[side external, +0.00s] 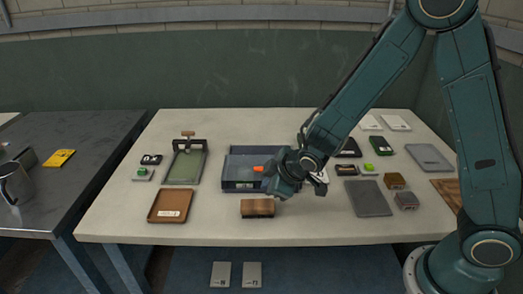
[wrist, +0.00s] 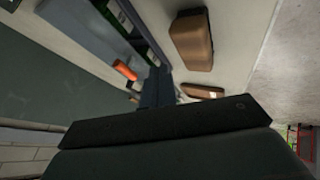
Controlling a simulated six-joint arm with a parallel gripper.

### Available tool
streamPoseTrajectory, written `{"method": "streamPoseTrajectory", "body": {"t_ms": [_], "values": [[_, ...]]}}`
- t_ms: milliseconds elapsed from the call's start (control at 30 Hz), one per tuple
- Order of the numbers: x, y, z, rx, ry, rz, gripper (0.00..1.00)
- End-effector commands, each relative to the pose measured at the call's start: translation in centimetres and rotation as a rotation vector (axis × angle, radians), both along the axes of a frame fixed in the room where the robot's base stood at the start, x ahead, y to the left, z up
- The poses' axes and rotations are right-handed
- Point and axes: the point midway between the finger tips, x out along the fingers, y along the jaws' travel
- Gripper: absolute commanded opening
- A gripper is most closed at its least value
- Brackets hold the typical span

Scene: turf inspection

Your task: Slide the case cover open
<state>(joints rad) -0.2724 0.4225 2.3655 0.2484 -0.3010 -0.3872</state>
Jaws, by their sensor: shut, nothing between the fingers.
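The case (side external: 237,165) is a low blue-grey box in the middle of the table, with a small orange piece (side external: 258,169) at its right part. In the wrist view the case (wrist: 75,22) runs along the upper left, tilted, and the orange piece (wrist: 124,72) shows near its edge. My gripper (side external: 281,190) is shut and empty at the case's right front corner, covering part of its right end. I cannot tell whether it touches the case. Whether the cover has slid at all is not clear.
A brown block (side external: 257,208) lies just in front of the case, close to my gripper; it also shows in the wrist view (wrist: 192,40). A brown tray (side external: 170,202) and a green clipboard-like frame (side external: 185,165) are left. A grey plate (side external: 368,198) and several small items lie right.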

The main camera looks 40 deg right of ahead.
Motion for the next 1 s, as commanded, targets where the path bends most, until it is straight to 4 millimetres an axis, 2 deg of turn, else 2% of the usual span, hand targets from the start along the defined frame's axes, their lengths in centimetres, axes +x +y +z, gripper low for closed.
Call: {"method": "streamPoseTrajectory", "body": {"t_ms": [167, 500, 1000], "values": [[1.2, -0.2, -1.5, -0.001, 0.002, -0.001, 0.0], [3.6, -2.5, -0.8, 0.001, -0.002, -0.003, 0.0], [4.0, -2.9, -0.6, 0.0, -0.001, 0.0, 0.0]]}}
